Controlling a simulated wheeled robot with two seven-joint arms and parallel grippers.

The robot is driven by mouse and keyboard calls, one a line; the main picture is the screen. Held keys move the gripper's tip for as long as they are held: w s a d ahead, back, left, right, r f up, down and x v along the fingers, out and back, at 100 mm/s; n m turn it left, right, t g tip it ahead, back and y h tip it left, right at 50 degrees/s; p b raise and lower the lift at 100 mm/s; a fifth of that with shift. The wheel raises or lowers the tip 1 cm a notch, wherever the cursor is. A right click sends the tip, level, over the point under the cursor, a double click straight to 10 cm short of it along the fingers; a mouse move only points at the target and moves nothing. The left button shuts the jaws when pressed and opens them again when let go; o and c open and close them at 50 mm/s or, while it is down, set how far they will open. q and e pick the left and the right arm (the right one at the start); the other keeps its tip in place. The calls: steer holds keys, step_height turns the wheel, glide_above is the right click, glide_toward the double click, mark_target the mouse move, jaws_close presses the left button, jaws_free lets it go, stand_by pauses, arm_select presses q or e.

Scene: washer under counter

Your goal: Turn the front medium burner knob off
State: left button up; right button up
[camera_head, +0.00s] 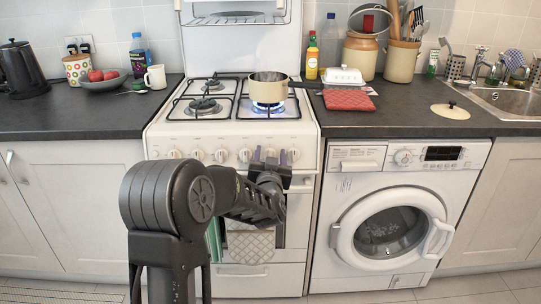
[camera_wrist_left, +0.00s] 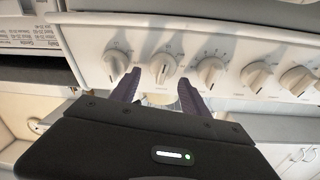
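A row of cream knobs runs along the stove's front panel. My left gripper (camera_head: 270,157) is in front of the knob second from the right. In the left wrist view its two purple fingers (camera_wrist_left: 160,84) are apart, with that knob (camera_wrist_left: 163,66) between and just beyond their tips. I see no clear contact, and the knob's setting is too small to read. Other knobs, such as this one (camera_head: 245,155), show to the left in the head view. A blue flame (camera_head: 268,109) burns under the cream pot (camera_head: 267,90) on the front right burner. My right gripper is not in view.
The stove (camera_head: 160,140) stands between cabinets and a white washing machine (camera_head: 335,180) with a round door. A red pot holder (camera_head: 348,100) and a white butter dish (camera_head: 343,77) lie on the counter at right. A checked towel (camera_head: 250,245) hangs on the oven below my gripper.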

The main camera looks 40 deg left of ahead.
arm_select(q)
jaws_close()
stand_by(0.3)
